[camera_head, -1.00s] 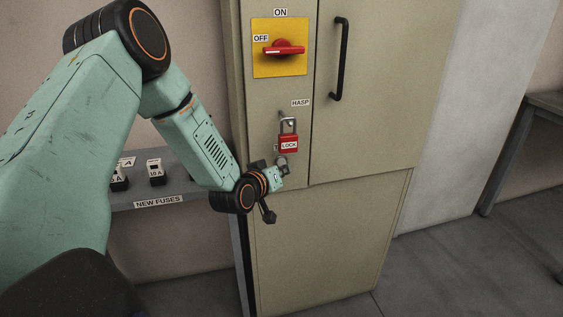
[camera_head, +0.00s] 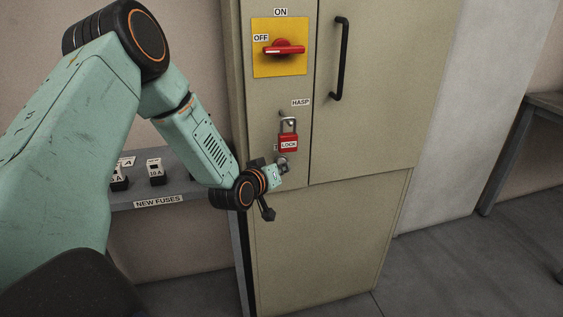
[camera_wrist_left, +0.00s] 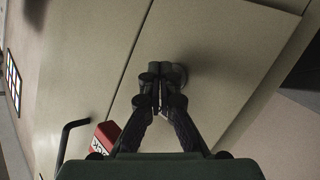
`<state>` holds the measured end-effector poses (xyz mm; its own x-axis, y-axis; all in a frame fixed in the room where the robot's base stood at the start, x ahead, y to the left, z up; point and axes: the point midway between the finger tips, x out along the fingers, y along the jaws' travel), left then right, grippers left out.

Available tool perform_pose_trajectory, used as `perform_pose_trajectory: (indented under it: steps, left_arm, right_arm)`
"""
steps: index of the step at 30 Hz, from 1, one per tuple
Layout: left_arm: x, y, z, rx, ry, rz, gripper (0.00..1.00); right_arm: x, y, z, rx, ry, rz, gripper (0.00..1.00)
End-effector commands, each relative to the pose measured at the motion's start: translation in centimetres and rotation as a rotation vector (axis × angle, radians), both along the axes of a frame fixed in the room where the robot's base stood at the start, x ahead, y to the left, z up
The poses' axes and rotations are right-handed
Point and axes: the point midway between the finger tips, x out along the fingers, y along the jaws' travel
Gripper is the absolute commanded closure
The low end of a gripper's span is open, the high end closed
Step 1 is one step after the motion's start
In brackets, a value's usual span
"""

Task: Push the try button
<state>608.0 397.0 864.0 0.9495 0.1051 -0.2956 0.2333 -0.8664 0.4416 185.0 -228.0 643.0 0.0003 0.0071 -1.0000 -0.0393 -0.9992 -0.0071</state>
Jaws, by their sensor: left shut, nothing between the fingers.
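My left gripper (camera_head: 283,164) is shut and empty, with its fingertips at the cabinet front just below the red padlock (camera_head: 288,144). In the left wrist view the closed fingers (camera_wrist_left: 160,78) point at the panel. A round grey piece (camera_wrist_left: 180,73), likely the try button, shows partly behind the fingertips. The fingers hide the rest of it, and I cannot tell whether they touch it. A small label beside the padlock is mostly covered. My right gripper is in neither view.
The cabinet (camera_head: 350,210) has a yellow switch plate with a red handle (camera_head: 284,50) on top, and a black door handle (camera_head: 340,58). The padlock hangs near the HASP label. A shelf with new fuses (camera_head: 156,172) stands at the left.

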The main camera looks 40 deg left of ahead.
Motion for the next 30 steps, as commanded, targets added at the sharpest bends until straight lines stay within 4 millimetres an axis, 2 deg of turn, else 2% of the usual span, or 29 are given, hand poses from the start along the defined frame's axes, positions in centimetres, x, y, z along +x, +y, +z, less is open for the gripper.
perform_pose_trajectory:
  steps: [19, 30]
  left_arm:
    - [0.3, 0.4, 0.0, -0.001, -0.001, 0.001, 1.0]
    - [-0.6, -0.7, 0.0, 0.0, 0.001, 0.0, 1.0]
  right_arm:
    - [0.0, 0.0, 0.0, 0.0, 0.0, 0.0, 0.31]
    - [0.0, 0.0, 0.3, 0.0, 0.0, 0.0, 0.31]
